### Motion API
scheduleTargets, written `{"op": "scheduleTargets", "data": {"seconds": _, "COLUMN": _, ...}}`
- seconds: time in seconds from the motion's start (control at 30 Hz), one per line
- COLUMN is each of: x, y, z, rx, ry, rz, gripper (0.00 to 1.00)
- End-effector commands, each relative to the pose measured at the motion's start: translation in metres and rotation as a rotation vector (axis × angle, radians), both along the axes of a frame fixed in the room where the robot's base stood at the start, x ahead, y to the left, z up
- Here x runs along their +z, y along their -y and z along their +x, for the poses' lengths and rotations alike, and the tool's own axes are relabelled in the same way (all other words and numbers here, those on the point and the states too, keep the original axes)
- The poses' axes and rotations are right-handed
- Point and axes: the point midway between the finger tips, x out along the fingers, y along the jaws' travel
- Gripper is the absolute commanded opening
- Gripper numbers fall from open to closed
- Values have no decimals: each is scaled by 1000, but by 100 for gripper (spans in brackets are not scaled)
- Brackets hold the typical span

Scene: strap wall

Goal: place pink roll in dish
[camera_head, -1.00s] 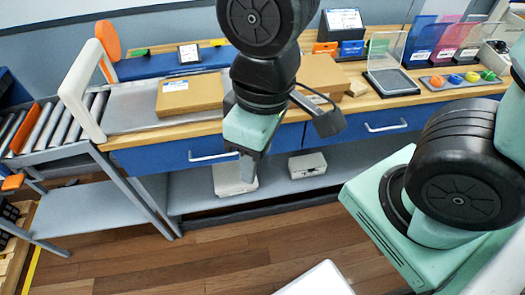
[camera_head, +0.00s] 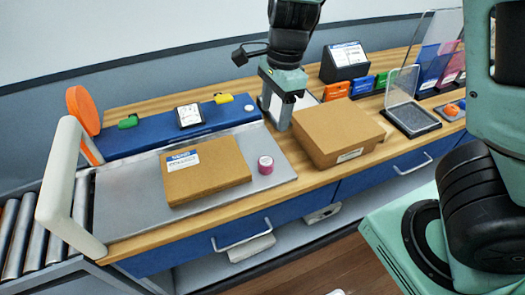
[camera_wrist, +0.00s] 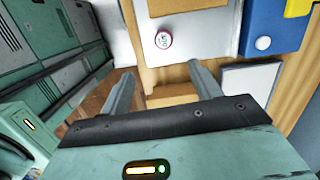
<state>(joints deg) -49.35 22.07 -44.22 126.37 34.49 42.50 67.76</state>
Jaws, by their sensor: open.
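The pink roll (camera_head: 265,165) is a small short cylinder with a pale top. It stands upright on the grey metal plate, just right of a flat cardboard box; it also shows in the wrist view (camera_wrist: 164,40). My gripper (camera_head: 275,117) is open and empty, fingers pointing down, behind and slightly right of the roll and apart from it. In the wrist view the gripper (camera_wrist: 161,69) has its fingers spread, with the roll beyond the tips. A shallow dark tray (camera_head: 412,120) with a raised clear lid is at the right; I cannot tell whether it is the dish.
A taller cardboard box (camera_head: 338,135) stands close to my gripper's right. The flat box (camera_head: 207,172) lies left of the roll. A blue strip (camera_head: 165,135) with a small display runs behind the plate. The plate (camera_head: 130,205) is clear at its left. Colored bins stand at the back right.

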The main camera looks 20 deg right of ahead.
Motion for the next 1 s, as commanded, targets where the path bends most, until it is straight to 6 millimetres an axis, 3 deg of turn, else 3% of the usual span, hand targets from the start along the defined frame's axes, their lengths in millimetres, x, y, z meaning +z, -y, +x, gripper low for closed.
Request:
{"op": "scheduleTargets", "data": {"seconds": 0.17, "x": -12, "y": 3, "z": 5, "rx": -56, "ry": 1, "rz": -8, "gripper": 63}}
{"op": "scheduleTargets", "data": {"seconds": 0.6, "x": -100, "y": -6, "z": 4, "rx": -53, "ry": 1, "rz": -9, "gripper": 63}}
{"op": "scheduleTargets", "data": {"seconds": 1.0, "x": -136, "y": -11, "z": 3, "rx": -52, "ry": 2, "rz": -9, "gripper": 63}}
